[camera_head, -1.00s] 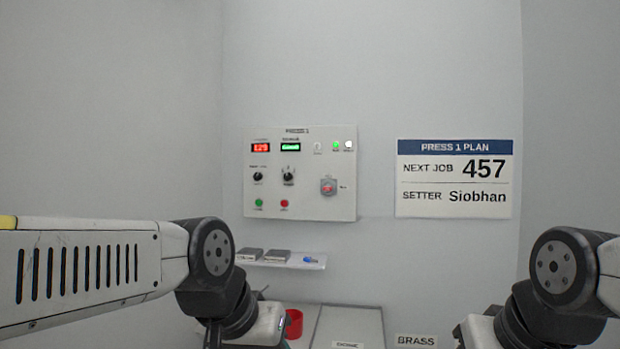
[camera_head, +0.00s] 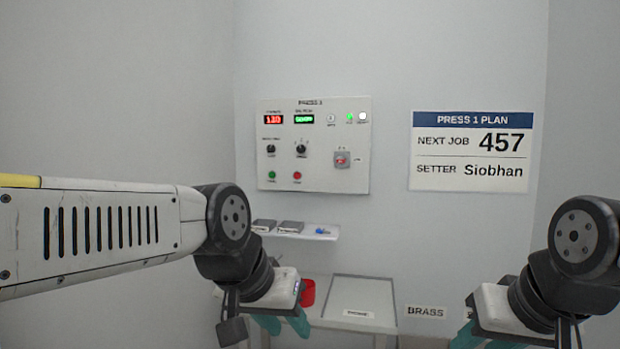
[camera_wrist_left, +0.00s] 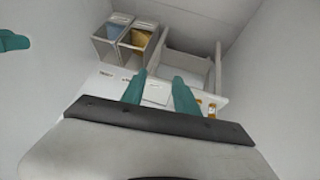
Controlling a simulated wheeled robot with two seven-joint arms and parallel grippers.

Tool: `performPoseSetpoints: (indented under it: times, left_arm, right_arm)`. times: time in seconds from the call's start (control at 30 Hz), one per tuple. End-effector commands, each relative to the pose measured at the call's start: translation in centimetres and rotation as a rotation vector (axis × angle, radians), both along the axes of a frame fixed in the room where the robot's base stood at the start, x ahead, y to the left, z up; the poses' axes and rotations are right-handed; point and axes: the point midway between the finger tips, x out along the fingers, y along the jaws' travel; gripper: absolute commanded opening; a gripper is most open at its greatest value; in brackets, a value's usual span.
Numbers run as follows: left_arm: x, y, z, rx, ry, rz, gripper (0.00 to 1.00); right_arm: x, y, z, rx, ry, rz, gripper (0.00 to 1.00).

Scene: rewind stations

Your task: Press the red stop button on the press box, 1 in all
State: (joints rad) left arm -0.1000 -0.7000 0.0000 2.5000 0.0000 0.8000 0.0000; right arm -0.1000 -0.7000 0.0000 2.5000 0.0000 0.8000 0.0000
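The press box (camera_head: 320,185) is a white panel on the back wall with displays, knobs and lamps. A small red button (camera_head: 297,175) sits at its lower middle, right of a green button (camera_head: 271,175). A larger red button (camera_head: 342,160) in a grey square housing is further right; the labels are too small to read. My left gripper (camera_head: 282,328) is low in front of the wall, below the box and well apart from it. Its teal fingers stand apart and empty in the left wrist view (camera_wrist_left: 160,92). My right gripper (camera_head: 482,340) is at the bottom right, its fingertips cut off.
A narrow shelf (camera_head: 325,238) with small grey items is below the box. Below that are a red container (camera_head: 307,293) and a pale tray (camera_head: 365,290). A plan sign (camera_head: 470,180) hangs to the right. The left wrist view shows two open bins (camera_wrist_left: 108,48).

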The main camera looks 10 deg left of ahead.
Motion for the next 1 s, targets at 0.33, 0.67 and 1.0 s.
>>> performPoseSetpoints:
  times: [0.33, 0.67, 1.0]
  left_arm:
    - [0.00, 0.00, 0.00, 0.000, 0.000, 0.000, 0.00]
    - [0.00, 0.00, 0.00, 0.000, 0.000, 0.000, 0.00]
    - [0.00, 0.00, 0.00, 0.000, 0.000, 0.000, 0.00]
  right_arm:
    - [0.00, 0.00, 0.00, 0.000, 0.000, 0.000, 0.36]
    - [0.00, 0.00, 0.00, 0.000, 0.000, 0.000, 0.36]
    - [0.00, 0.00, 0.00, 0.000, 0.000, 0.000, 0.36]
